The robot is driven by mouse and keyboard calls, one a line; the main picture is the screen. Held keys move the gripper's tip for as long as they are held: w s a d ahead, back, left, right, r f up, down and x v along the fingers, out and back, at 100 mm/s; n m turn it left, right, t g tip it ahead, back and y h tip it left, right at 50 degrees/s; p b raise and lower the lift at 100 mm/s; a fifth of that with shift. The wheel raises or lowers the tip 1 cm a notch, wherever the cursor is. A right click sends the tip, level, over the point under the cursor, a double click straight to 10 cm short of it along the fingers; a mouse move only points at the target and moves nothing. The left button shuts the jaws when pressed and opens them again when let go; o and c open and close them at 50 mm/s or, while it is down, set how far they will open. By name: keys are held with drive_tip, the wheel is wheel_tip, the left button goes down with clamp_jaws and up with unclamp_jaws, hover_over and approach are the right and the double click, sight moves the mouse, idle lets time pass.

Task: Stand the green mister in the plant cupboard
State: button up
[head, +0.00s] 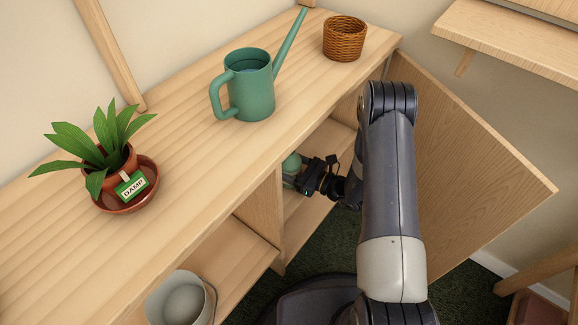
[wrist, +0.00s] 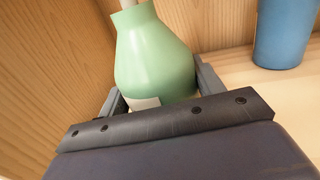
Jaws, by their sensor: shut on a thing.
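The green mister (wrist: 152,62) is a pale green bottle with a narrowing neck. It stands roughly upright between the two fingers of my gripper (wrist: 155,95), which is shut on it. In the head view my gripper (head: 308,182) reaches into the open plant cupboard (head: 312,212) under the bench top, and only a small part of the mister (head: 291,163) shows there. In the wrist view wooden cupboard walls stand behind and to the left of the mister. Its top is cut off by the frame, and I cannot tell whether its base touches the shelf.
A blue container (wrist: 284,35) stands to the right inside the cupboard. The open door (head: 470,165) is right of my arm. On the bench top are a watering can (head: 250,95), a wicker basket (head: 344,40) and a potted plant (head: 115,160). A pale pot (head: 178,302) is in the lower left.

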drive_tip(key=shift+f, duration=0.1)
drive_tip(key=o, duration=1.5)
drive_tip(key=shift+c, duration=0.2)
drive_tip(key=shift+r, duration=0.25)
drive_tip(key=p+v, duration=0.1)
drive_tip(key=v, duration=1.1)
drive_tip(key=shift+f+p, duration=0.2)
drive_tip(key=shift+p, duration=0.1)
drive_tip(key=shift+o, duration=0.4)
